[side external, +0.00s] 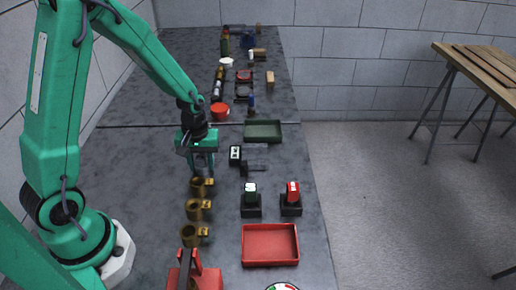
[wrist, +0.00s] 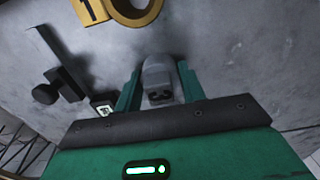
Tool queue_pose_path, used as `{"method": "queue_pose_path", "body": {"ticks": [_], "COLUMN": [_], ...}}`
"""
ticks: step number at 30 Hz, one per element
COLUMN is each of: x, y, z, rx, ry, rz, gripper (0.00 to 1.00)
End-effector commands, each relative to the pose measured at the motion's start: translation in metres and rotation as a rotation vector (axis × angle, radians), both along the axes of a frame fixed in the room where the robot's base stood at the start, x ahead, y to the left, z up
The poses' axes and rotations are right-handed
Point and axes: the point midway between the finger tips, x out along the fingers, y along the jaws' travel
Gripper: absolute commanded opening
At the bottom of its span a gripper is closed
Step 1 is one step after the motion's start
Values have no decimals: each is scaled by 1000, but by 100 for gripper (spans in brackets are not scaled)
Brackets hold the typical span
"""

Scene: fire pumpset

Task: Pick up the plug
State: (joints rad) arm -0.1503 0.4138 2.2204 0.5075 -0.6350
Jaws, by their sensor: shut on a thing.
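My gripper (side external: 201,166) points down over the grey bench, left of a small black device with a pale face (side external: 235,155). In the wrist view, my gripper's green fingers (wrist: 158,88) stand on either side of a grey, round-topped piece with dark openings on its near end, which looks like the plug (wrist: 157,72). My gripper is shut on it. In the side view the plug is too small and hidden by the fingers to make out. I cannot tell whether it touches the bench.
Several brass fittings (side external: 195,209) stand in front of my gripper; one brass ring (wrist: 132,10) is close in the wrist view. A black bracket (side external: 255,158), a dark green tray (side external: 263,131) and a red bucket (side external: 220,111) are nearby. A red tray (side external: 270,262) lies nearer.

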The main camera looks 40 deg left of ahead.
Motion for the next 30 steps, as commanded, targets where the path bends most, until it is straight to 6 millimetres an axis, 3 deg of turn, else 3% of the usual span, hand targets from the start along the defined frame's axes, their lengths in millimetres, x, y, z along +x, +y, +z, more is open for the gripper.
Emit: {"method": "queue_pose_path", "body": {"ticks": [14,25,30], "x": [1,1,-10], "y": [0,0,-29], "z": [7,44,60], "rx": [1,1,0], "ry": [-4,-7,-6], "rz": [0,0,-6], "gripper": [6,6,6]}}
